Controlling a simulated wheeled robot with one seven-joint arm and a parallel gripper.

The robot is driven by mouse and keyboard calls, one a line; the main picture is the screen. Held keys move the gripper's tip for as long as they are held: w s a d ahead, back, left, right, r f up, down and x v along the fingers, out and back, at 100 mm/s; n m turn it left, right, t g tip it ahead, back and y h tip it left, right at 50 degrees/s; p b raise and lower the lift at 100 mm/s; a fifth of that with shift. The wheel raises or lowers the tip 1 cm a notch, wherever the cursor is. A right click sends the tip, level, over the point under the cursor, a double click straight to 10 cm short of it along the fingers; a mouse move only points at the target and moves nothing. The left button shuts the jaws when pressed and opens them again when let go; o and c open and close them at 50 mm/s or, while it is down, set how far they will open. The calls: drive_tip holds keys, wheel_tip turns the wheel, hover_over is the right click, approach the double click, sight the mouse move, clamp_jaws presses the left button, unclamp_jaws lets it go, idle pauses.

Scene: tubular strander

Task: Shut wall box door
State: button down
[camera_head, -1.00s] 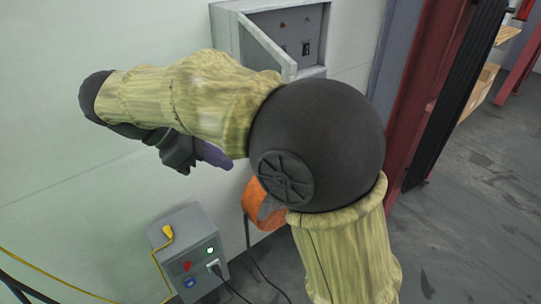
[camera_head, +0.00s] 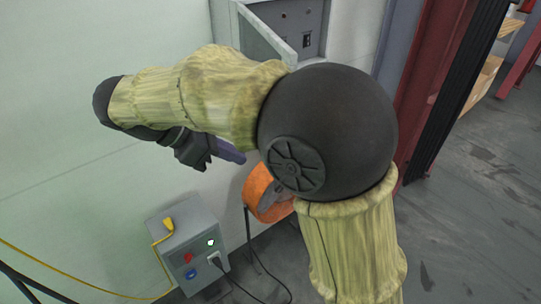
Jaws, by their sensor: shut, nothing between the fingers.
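The grey wall box (camera_head: 306,16) is on the pale wall at the top of the head view, cut off by the upper edge. Its door (camera_head: 265,36) stands open, swung out on the left side, with the panel inside showing. My arm hides the lower part of the door. My gripper (camera_head: 228,151) is below and left of the box, in front of the wall. It is shut, with nothing seen in it, and it is apart from the door.
A small grey control box (camera_head: 190,245) with buttons, a plug and a yellow cable stands low by the wall. An orange round thing (camera_head: 264,195) is partly hidden behind my arm. A red column (camera_head: 428,85) stands at right; the floor (camera_head: 470,220) there is clear.

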drive_tip(key=w+d+f+p, duration=0.1)
drive_tip(key=w+d+f, duration=0.1)
drive_tip(key=d, duration=0.5)
drive_tip(key=shift+f+p, duration=0.3)
drive_tip(key=shift+f, duration=0.3)
drive_tip(key=shift+d, duration=0.2)
